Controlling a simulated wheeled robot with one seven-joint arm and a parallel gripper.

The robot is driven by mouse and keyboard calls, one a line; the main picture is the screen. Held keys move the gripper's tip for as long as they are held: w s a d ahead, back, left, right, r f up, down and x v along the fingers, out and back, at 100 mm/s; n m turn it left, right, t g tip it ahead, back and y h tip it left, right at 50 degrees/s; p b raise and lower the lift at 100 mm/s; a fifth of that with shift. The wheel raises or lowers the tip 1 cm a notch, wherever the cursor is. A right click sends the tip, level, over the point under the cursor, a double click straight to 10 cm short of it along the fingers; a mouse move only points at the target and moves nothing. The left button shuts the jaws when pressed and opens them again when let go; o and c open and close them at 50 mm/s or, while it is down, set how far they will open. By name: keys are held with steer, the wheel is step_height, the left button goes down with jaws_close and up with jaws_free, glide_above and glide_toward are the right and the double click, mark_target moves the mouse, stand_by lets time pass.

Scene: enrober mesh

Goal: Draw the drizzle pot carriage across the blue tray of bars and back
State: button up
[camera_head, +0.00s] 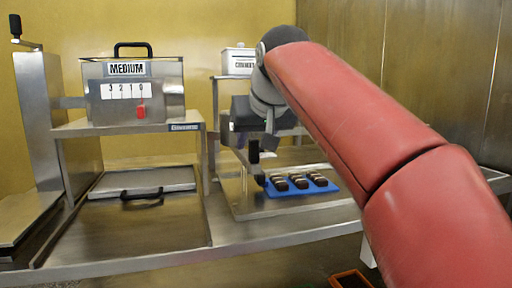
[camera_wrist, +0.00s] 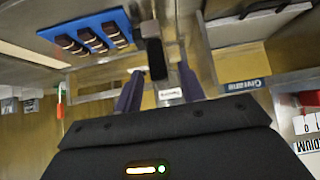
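The blue tray (camera_head: 271,192) lies on the metal counter, and rows of dark bars (camera_head: 300,181) rest on it. It also shows at the upper left in the wrist view (camera_wrist: 54,33). My gripper (camera_wrist: 160,72) is open, its two fingers on either side of an upright black handle (camera_wrist: 152,50). Gaps show between the fingers and the handle. In the head view, my gripper (camera_head: 255,145) is left of the tray, and my wrist hides much of what is behind it. I cannot clearly make out the pot carriage itself.
A steel box labelled MEDIUM (camera_head: 110,102) with a red slider (camera_head: 141,111) stands on a raised shelf at left. Below it lies a flat lid with a black handle (camera_head: 142,194). A white labelled container (camera_head: 238,61) stands at the back. A tall steel post (camera_head: 38,110) stands far left.

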steer(key=shift+x, duration=1.6)
steer(key=shift+c, duration=0.3)
jaws_close()
